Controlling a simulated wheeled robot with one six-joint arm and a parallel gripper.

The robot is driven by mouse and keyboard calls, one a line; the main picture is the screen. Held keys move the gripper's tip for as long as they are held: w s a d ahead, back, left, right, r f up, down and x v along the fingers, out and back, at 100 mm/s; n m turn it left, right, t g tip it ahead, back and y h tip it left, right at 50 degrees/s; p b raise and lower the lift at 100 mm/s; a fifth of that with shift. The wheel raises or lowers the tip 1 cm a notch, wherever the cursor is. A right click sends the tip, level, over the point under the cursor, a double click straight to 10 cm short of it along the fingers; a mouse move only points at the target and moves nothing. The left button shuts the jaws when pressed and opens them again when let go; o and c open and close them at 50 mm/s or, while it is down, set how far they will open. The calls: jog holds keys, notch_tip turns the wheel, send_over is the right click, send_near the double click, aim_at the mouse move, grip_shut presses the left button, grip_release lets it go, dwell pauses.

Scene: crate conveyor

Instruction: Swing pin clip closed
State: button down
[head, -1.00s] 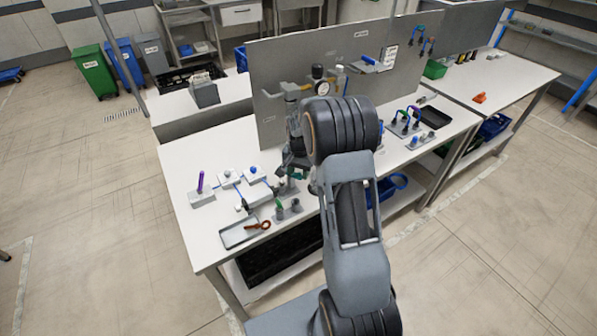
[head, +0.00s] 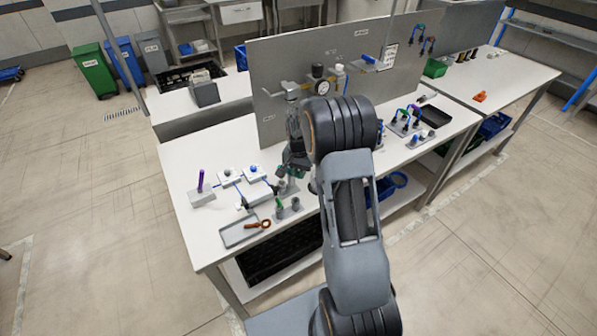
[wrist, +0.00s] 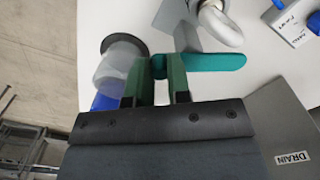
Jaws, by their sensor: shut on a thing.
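A teal bar (wrist: 215,62), which looks like the pin clip, lies level across the upper middle of the wrist view. Its left end is between the two dark green fingers of my gripper (wrist: 157,75), which are shut on it. In the head view my gripper (head: 291,172) is low over the near bench, beside small grey fittings; my arm hides part of this area, and the clip is too small there to make out.
A clear cylinder (wrist: 118,68) with a blue base stands close left of the fingers. A pale curved pipe (wrist: 220,22) is just beyond the bar. A grey block labelled DRAIN (wrist: 290,125) is at right. A tray (head: 240,232) lies at the bench's front left.

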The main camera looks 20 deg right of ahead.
jog(key=n, duration=0.1)
jog(key=b, duration=0.1)
jog(key=n, duration=0.1)
jog(key=shift+w+d+n, duration=0.25)
jog(key=shift+n, duration=0.05)
jog(key=n, duration=0.1)
jog(key=n+b, duration=0.1)
jog(key=w+n, duration=0.1)
jog(key=shift+d+n, duration=0.25)
jog(key=shift+n, duration=0.05)
jog(key=n, duration=0.1)
jog(key=n+b, duration=0.1)
jog(key=n, duration=0.1)
jog(key=shift+w+d, duration=0.15)
jog(key=shift+w, duration=0.2)
jog(key=shift+w+n+b, duration=0.15)
jog(key=shift+w+n, duration=0.05)
jog(key=shift+n, duration=0.55)
jog(key=shift+w+n+b, duration=0.15)
jog(key=shift+n, duration=0.6)
jog(key=c, duration=1.1)
grip_release()
